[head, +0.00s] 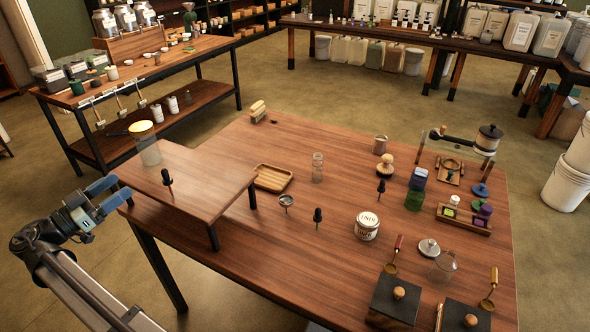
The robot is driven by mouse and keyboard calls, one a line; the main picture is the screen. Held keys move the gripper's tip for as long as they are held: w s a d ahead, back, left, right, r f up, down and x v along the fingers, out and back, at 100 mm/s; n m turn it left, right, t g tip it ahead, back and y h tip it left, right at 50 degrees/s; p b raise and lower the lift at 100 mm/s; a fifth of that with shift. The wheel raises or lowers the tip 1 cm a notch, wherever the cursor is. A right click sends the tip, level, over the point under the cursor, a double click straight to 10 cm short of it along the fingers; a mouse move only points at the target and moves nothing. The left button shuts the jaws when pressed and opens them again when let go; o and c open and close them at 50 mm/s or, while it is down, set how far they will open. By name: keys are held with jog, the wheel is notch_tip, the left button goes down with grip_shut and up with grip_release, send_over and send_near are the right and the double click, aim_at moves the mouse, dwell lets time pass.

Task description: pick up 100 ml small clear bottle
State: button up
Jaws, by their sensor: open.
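A small clear bottle (317,168) stands upright near the middle of the main table (330,262), apart from its neighbours. I take it for the 100 ml one; no label on it can be read. My gripper (113,194) is at the far left, beside the left edge of the raised wooden stand (195,190). Its blue-tipped fingers are spread apart with nothing between them. It is far from the bottle, with the stand in between.
A wooden tray (272,178) lies left of the bottle. A lidded glass jar (146,146) and another dropper (167,178) stand on the raised stand. The table behind the bottle is mostly clear.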

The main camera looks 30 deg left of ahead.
notch_tip(320, 180, up, 5)
jog(key=m+g+y, duration=0.5)
jog(key=m+g, duration=1.1)
jog(key=g, duration=0.3)
send_over(320, 155)
jog(key=d, duration=0.1)
notch_tip(320, 155, down, 10)
jog(key=f, duration=0.6)
jog(key=a+f, duration=0.1)
jog(key=f, duration=0.2)
jog(key=shift+s+f, duration=0.1)
jog(key=shift+f, duration=0.05)
jog(key=shift+a+f, duration=0.25)
jog(key=shift+f, duration=1.05)
jog(key=shift+a+f, duration=0.2)
jog(key=shift+f, duration=1.05)
jog(key=c, duration=1.2)
jog(key=shift+o, duration=0.2)
jog(key=shift+r, duration=0.1)
